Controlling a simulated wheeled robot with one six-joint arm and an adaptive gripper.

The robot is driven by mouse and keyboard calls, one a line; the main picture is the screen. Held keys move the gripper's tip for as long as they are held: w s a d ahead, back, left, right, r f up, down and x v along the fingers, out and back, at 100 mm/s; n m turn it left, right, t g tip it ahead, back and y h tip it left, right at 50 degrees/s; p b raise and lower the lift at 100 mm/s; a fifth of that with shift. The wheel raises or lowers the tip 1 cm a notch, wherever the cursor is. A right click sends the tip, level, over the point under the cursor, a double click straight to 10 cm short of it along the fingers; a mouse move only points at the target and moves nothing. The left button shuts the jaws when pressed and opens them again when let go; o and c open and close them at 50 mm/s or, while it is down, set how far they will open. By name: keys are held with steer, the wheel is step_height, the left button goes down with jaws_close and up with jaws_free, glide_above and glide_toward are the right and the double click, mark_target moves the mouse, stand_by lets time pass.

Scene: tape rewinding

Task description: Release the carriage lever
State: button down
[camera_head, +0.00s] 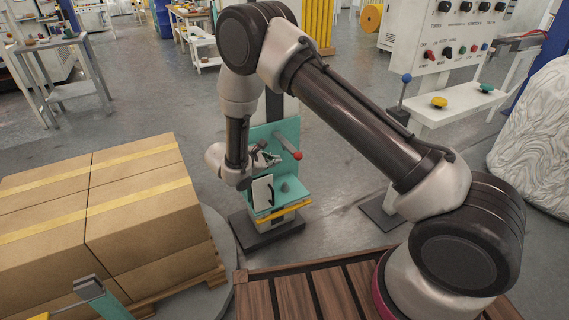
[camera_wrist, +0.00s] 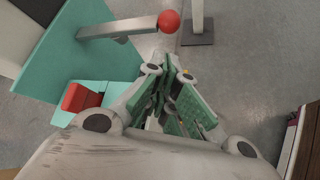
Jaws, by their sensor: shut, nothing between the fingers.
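The carriage lever is a grey bar with a red ball knob (camera_head: 297,156) on a teal upright plate (camera_head: 262,133). In the wrist view the lever bar (camera_wrist: 118,29) runs out from the plate to the red ball (camera_wrist: 169,21). My gripper (camera_head: 270,158) is beside the teal plate, just left of the knob in the head view. In the wrist view my gripper (camera_wrist: 172,72) is shut and empty, with its fingertips near the lever's ball end and apparently apart from it.
A red block (camera_wrist: 80,97) sits on the teal base below the plate. A yellow bar (camera_head: 283,211) crosses the station's front. Stacked cartons (camera_head: 110,200) stand close on the left. A control panel (camera_head: 455,35) and shelf (camera_head: 455,105) stand at right. Grey floor (camera_head: 335,205) is open between.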

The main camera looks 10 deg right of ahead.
mark_target(287, 146)
steer(key=x, duration=1)
steer(key=shift+s+r, duration=0.1)
